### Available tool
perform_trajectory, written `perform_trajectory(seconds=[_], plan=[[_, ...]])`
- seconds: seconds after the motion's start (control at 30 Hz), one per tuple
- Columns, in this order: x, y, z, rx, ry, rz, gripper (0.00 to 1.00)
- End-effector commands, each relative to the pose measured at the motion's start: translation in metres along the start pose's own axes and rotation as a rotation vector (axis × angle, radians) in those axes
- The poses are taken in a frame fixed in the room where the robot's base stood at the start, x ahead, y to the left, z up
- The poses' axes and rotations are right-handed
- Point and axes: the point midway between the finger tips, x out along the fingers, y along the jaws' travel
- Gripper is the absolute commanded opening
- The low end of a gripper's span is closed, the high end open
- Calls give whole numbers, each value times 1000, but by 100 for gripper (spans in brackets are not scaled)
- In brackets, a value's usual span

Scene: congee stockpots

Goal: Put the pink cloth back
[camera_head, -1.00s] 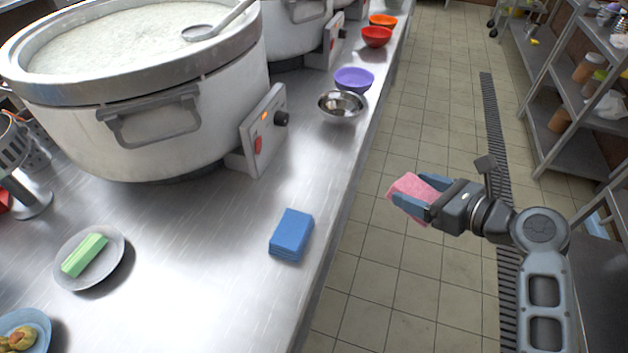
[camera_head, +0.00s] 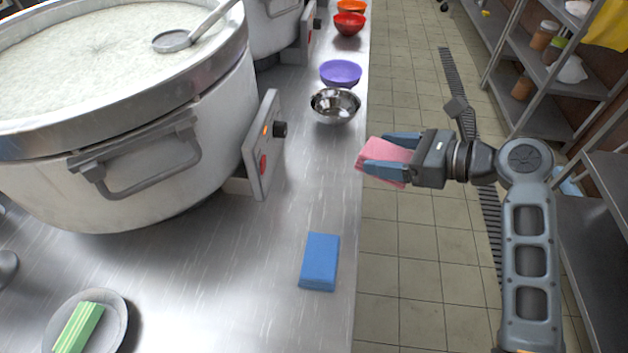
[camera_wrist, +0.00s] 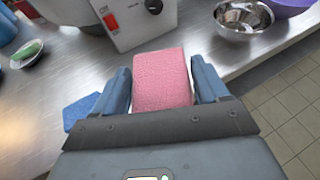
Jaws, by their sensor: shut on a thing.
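The pink cloth (camera_head: 386,158) is a folded block held between the two blue fingers of my gripper (camera_head: 392,160). My gripper is shut on it, at the right edge of the steel counter, in the head view. In the wrist view the pink cloth (camera_wrist: 163,80) fills the space between the fingers, with the counter and a control box beyond it. A folded blue cloth (camera_head: 320,262) lies flat on the counter near its right edge, nearer than the pink cloth. It also shows in the wrist view, partly hidden behind the left finger (camera_wrist: 78,112).
A large congee pot (camera_head: 130,130) with a control box (camera_head: 264,150) stands on the counter (camera_head: 240,290). A steel bowl (camera_head: 336,106), a purple bowl (camera_head: 341,73) and a red bowl (camera_head: 349,24) line the edge. A plate (camera_head: 112,325) holds a green striped block (camera_head: 80,328). Shelves (camera_head: 560,100) stand right.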

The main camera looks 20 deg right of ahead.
Motion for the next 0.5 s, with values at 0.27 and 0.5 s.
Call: perform_trajectory(seconds=[0.27, 0.5], plan=[[61, 18, -11, 0, 1, 5, 45], [108, 30, -18, -1, 0, 2, 45]])
